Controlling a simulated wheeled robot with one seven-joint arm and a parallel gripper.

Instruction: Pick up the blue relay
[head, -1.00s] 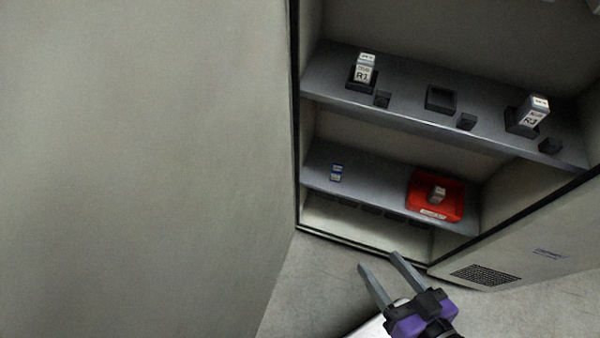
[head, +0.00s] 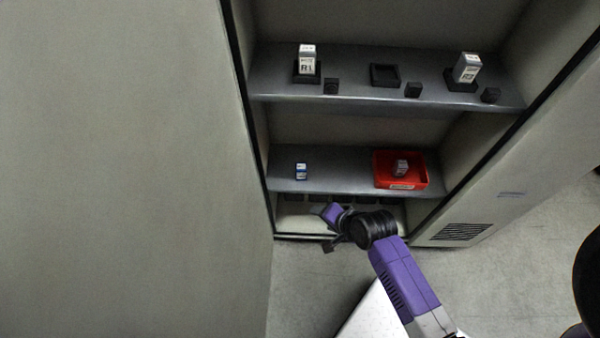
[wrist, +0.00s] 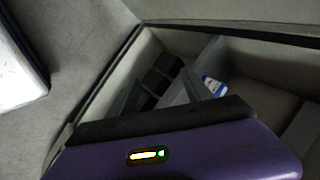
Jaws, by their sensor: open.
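The blue relay (head: 301,171) is a small blue and white block. It stands on the left part of the lower shelf (head: 345,172) in the open cabinet. A blue and white piece, likely this relay, also shows in the wrist view (wrist: 213,86), partly hidden behind my gripper. My gripper (head: 330,228) is low in front of the cabinet, below and right of the blue relay, and apart from it.
A red tray (head: 424,178) holding a grey relay (head: 401,167) is on the lower shelf's right. The upper shelf (head: 350,95) bears relay R1 (head: 307,62), an empty black socket (head: 384,75) and another grey relay (head: 467,68). Cabinet side walls bound both shelves.

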